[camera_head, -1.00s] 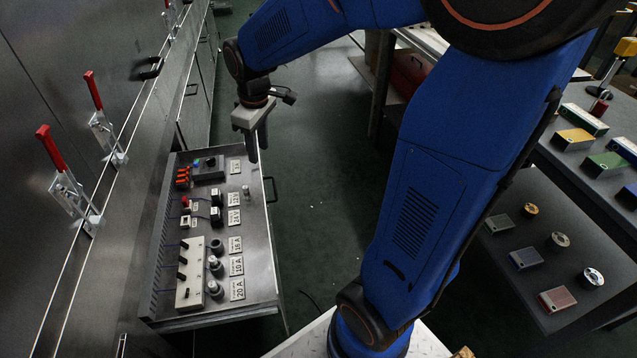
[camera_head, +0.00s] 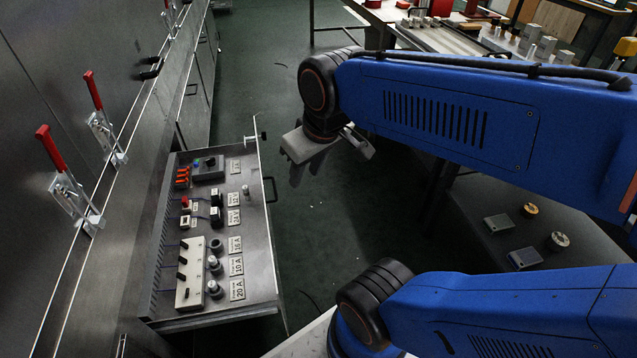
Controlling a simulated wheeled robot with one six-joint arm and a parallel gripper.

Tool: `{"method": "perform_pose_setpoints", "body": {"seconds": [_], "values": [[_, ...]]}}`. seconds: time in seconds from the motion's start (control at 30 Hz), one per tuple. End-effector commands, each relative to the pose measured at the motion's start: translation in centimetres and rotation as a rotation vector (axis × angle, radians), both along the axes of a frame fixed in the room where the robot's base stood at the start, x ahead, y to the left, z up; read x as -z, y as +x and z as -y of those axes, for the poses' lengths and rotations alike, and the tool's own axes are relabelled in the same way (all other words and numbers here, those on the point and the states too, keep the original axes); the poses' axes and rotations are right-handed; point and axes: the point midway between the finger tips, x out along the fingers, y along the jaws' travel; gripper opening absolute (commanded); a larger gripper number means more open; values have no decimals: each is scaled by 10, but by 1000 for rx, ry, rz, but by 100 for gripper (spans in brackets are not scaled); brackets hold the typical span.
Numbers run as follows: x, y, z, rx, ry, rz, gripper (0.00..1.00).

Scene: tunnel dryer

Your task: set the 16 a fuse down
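My gripper (camera_head: 307,170) is open in the head view, its two dark fingers apart with nothing visible between them. It hangs over the floor, right of and apart from the pulled-out drawer (camera_head: 262,225). A small pale cylinder (camera_head: 245,190), which looks like a fuse, stands in the drawer between the labels; I cannot read its rating. The label that seems to read 16 A (camera_head: 235,244) lies beside a dark, open-looking round holder (camera_head: 216,245). Two holders with light caps, one by the 10 A label (camera_head: 237,265) and one by the 20 A label (camera_head: 237,288), stand below.
A pale switch block (camera_head: 190,272) and red and black parts fill the drawer's left side. A handle (camera_head: 271,190) sticks out at its right. Cabinets with red levers (camera_head: 93,90) stand left. Tables with blocks (camera_head: 497,223) stand right. The floor between is clear.

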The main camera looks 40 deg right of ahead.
Motion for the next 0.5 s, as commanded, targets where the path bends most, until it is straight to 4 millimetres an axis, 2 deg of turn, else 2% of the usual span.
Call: {"method": "perform_pose_setpoints", "body": {"seconds": [0.1,0.2,0.5], "values": [[2,-20,1,46,16,25,35],[4,-31,2,77,28,39,35],[7,-42,3,108,40,50,35]]}}
